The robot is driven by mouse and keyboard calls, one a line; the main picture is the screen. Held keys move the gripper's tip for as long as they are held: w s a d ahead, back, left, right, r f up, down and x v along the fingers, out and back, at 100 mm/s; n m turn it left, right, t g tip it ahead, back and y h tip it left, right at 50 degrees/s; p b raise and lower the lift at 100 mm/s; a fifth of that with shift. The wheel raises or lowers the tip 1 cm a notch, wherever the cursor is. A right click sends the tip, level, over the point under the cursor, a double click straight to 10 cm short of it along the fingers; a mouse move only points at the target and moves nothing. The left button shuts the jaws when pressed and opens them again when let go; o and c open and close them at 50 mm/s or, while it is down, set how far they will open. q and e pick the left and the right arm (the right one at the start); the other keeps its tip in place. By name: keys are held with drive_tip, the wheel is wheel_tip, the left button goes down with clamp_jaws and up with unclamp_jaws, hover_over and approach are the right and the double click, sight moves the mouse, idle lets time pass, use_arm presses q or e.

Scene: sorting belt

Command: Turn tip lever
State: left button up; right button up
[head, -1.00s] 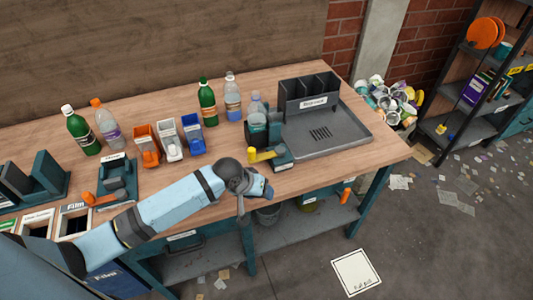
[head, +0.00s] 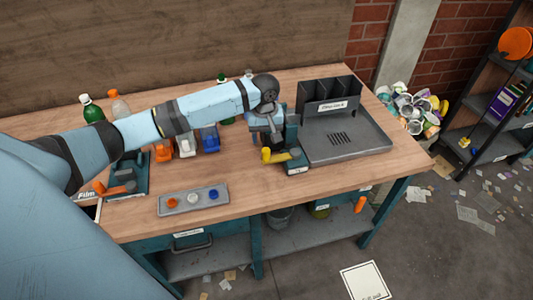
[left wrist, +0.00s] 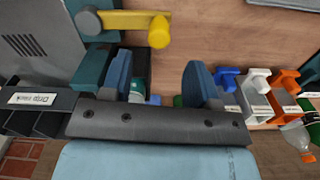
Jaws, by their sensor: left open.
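The tip lever (head: 274,156) is a bar with a yellow end, on a dark teal stand (head: 295,160) beside the drip rack. In the left wrist view the lever (left wrist: 122,21) shows as a grey and yellow bar with a yellow knob, beyond the fingers. My left gripper (head: 266,132) is above and just behind the lever, pointing down. In the left wrist view my left gripper (left wrist: 158,72) has its two blue fingers apart, and the lever is not between them. A bottle near the stand is mostly hidden by the gripper. My right gripper is not in view.
The grey drip rack (head: 372,133) stands right of the lever. A grey panel with coloured buttons (head: 193,200) lies at the front edge. The tabletop front of the lever is clear.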

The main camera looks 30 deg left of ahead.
sight(266, 150)
use_arm(q)
wheel_tip(266, 150, down, 8)
drive_tip(key=shift+f, duration=0.1)
drive_tip(key=shift+c, duration=0.2)
clamp_jaws()
